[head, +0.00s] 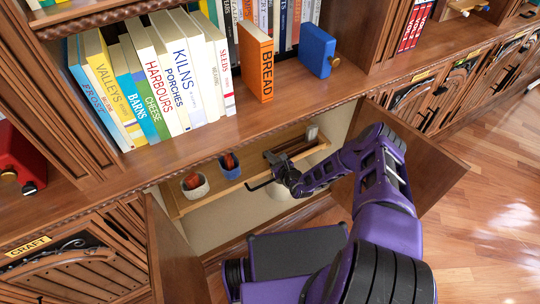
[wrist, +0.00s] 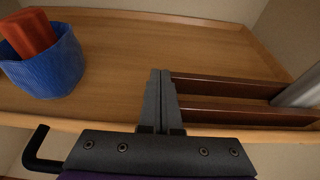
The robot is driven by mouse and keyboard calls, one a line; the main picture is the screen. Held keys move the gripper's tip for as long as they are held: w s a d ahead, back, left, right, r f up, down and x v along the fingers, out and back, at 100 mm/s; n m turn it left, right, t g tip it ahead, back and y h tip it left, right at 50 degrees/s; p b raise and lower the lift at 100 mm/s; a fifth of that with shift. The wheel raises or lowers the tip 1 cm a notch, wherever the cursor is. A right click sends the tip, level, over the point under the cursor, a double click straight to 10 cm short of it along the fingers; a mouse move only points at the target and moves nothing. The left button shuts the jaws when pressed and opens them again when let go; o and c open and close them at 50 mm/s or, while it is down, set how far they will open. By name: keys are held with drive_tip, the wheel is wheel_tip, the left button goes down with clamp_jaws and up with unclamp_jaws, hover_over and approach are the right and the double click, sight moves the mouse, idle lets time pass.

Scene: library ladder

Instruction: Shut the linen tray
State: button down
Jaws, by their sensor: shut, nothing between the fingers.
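A light wooden tray (head: 211,180) lies inside the open cabinet below the bookshelf; no linen label is readable on it. It also shows in the wrist view (wrist: 120,62). A black bent handle (wrist: 38,152) sticks out at its front edge, left of my gripper, and shows in the head view (head: 257,187). My gripper (head: 278,168) is shut and empty. In the wrist view its fingertips (wrist: 160,74) reach over the tray's front edge, beside dark brown bars (wrist: 230,87). I cannot tell whether they touch the tray.
On the tray stand a white pot (head: 195,189) and a blue pot (head: 230,168), each holding something reddish. A cabinet door stands open at left (head: 175,255) and another at right (head: 440,170), beside my arm. Books (head: 160,75) fill the shelf above.

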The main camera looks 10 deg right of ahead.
drive_tip(key=p+v, duration=0.3)
drive_tip(key=v, duration=1.4)
drive_tip(key=shift+s, duration=0.2)
drive_tip(key=shift+d+r, duration=0.15)
